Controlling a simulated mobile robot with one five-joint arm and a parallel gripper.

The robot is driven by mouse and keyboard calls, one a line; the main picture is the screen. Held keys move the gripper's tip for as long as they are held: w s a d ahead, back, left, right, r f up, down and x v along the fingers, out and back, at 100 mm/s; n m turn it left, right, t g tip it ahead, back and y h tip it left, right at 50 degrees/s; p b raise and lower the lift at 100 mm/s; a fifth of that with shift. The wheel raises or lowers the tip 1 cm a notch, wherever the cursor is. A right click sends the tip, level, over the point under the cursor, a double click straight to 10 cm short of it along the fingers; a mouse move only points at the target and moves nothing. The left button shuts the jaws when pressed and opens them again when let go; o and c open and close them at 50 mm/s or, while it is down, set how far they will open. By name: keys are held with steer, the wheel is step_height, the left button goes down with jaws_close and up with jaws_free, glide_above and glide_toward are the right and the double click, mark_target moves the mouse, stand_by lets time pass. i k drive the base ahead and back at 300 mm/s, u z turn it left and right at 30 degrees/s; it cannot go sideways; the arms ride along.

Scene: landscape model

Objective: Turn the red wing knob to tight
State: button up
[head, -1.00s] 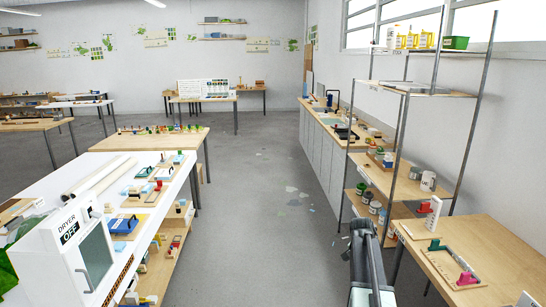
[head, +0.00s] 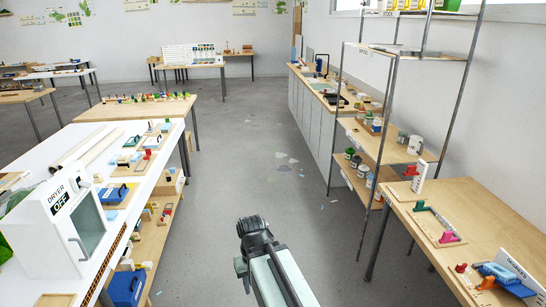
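I cannot clearly make out a red wing knob. At this size I cannot tell whether either is the knob. My arm reaches up from the bottom middle over the floor, well left of the right table. Its dark end shows, but no fingers can be made out.
The right table (head: 480,218) has a metal shelf rack (head: 388,110) behind it. On the left, a white bench (head: 85,140) holds several small fixtures and a dryer (head: 62,225). The grey floor (head: 225,190) between them is clear, apart from flat pale patches.

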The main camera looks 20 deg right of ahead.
mark_target(460, 268)
steer(key=z, duration=2.35)
